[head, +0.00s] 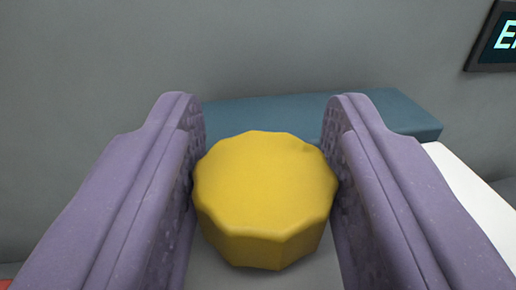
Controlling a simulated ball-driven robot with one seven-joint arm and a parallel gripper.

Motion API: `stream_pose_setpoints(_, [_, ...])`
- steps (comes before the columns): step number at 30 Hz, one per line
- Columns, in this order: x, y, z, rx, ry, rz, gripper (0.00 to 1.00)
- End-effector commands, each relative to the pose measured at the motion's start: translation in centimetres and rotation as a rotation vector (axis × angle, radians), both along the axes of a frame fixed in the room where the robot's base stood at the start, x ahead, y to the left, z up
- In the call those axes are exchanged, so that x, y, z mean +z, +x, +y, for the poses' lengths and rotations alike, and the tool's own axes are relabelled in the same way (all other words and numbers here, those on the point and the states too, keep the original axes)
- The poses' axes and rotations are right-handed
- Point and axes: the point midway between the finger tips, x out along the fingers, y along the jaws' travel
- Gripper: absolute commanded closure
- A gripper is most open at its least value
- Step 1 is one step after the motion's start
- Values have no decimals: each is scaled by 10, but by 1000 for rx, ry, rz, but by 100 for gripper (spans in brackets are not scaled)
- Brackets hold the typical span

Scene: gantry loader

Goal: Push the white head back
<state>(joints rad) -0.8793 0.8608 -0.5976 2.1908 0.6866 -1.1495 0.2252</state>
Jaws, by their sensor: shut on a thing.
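My gripper (265,140) shows as two purple fingers, one on each side of a yellow faceted round piece (265,185). It is shut on this piece, and both fingers' inner pads touch its sides. A white surface (472,195) shows at the right edge, partly hidden behind the right finger. I cannot tell whether it is the white head, as only a strip of it is in view.
A long teal block (285,112) lies behind the yellow piece, against a plain grey wall (260,50). A dark sign (497,40) with pale letters is at the upper right. A small red patch (6,284) shows at the lower left corner.

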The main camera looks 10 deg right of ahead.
Motion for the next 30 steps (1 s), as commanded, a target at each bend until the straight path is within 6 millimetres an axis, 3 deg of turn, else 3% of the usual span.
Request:
stream_pose_setpoints(11, [0,-1,-9,-2,0,1,100])
stream_pose_setpoints(12, [0,-1,-9,-3,0,1,49])
stream_pose_setpoints(14, [0,-1,-9,-3,0,1,36])
stream_pose_setpoints(23, [0,-2,-8,0,1,1,36])
stream_pose_setpoints(30, [1,-38,1,0,2,3,36])
